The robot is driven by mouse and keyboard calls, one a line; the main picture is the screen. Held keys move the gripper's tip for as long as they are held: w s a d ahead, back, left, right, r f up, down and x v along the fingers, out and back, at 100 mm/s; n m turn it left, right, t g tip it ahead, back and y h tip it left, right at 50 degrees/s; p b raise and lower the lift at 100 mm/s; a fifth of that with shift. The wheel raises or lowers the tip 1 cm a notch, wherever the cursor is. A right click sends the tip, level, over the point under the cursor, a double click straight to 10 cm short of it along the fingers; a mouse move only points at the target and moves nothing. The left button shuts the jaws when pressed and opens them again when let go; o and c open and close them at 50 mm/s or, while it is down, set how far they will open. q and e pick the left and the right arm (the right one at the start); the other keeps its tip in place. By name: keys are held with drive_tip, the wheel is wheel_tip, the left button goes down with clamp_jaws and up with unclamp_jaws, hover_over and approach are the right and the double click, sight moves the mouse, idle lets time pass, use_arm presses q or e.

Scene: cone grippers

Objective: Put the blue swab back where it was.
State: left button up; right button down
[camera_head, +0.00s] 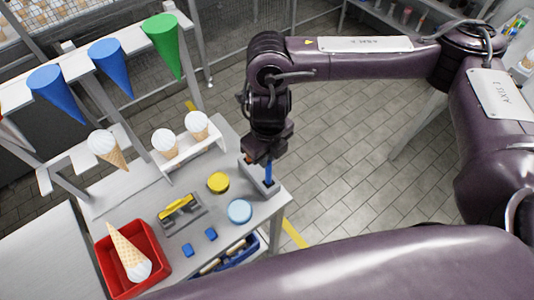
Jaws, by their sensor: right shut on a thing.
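My right gripper (264,157) points down over the near right corner of the grey table (150,200). The swab's upper part is hidden by the gripper. A small grey holder (258,175) stands on the table directly under the gripper. The swab's lower end meets the holder in the picture, but I cannot tell whether it is in it or just above. My left gripper is not in view.
A yellow round lid (218,182) and a light blue round dish (240,211) lie close to the holder. A red tray (107,267) holds a cone. Two blue blocks (187,250) lie at the front.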

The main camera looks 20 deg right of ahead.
drive_tip(key=shift+f, duration=0.1)
drive_tip(key=c, duration=1.4)
unclamp_jaws()
drive_tip(key=shift+c, duration=0.2)
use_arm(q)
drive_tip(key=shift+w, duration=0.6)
use_arm(e)
drive_tip(key=shift+r, duration=0.45)
use_arm(q)
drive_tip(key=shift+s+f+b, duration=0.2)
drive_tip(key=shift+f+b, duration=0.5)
drive_tip(key=shift+b, duration=0.05)
use_arm(e)
wheel_tip(320, 180, up, 11)
drive_tip(key=shift+s+r, duration=0.15)
drive_tip(key=shift+r, duration=0.05)
